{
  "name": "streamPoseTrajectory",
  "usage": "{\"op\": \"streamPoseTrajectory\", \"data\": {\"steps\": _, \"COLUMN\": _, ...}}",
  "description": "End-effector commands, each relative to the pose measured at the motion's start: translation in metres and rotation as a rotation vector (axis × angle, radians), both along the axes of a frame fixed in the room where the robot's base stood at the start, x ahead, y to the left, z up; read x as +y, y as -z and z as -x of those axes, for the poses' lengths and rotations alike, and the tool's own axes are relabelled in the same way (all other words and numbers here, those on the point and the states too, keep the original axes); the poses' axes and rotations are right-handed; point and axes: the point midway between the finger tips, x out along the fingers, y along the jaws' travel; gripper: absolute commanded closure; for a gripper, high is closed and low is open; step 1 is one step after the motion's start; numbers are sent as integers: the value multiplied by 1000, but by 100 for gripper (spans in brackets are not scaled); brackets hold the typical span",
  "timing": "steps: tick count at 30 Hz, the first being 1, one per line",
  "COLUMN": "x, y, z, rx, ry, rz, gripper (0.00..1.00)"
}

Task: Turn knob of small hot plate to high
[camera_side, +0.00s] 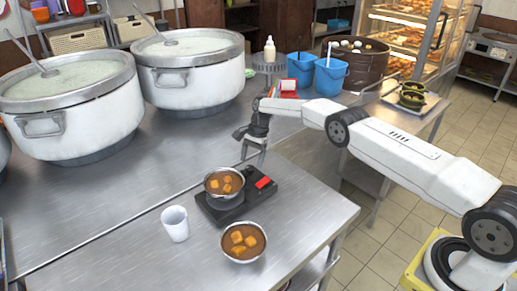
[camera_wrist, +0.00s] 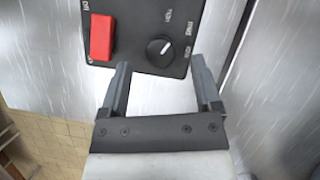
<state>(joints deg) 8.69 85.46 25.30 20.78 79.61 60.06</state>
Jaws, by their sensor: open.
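The small hot plate (camera_side: 214,212) is a flat black unit on the steel table in the side view, with a bowl of brown stew and orange cubes (camera_side: 224,184) on it. Its black control panel (camera_wrist: 134,60) is at the top of the wrist view, with a red rocker switch (camera_wrist: 101,37) and a round dark knob (camera_wrist: 160,52). The knob's white mark points to the upper right; the small labels around it are hard to read. My gripper (camera_wrist: 161,68) is open and empty, its fingertips below and either side of the knob, apart from it. In the side view it hangs by the plate's far end.
A second stew bowl (camera_side: 243,242) and a white cup (camera_side: 175,223) stand near the hot plate. Large stockpots (camera_side: 192,82) stand behind at left. Blue containers (camera_side: 330,77) stand at the back. The table's right edge (camera_side: 325,235) is close to the hot plate.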

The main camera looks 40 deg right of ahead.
Motion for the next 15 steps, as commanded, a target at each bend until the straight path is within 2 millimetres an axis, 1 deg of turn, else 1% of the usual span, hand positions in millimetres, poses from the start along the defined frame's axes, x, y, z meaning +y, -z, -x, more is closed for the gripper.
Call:
{"op": "streamPoseTrajectory", "data": {"steps": 1, "x": -3, "y": -7, "z": -1, "rx": -2, "ry": 1, "rz": 0, "gripper": 18}}
{"op": "streamPoseTrajectory", "data": {"steps": 9, "x": -16, "y": -38, "z": -5, "rx": -2, "ry": 1, "rz": 1, "gripper": 18}}
{"op": "streamPoseTrajectory", "data": {"steps": 15, "x": -20, "y": -48, "z": -5, "rx": 0, "ry": 0, "rz": 1, "gripper": 18}}
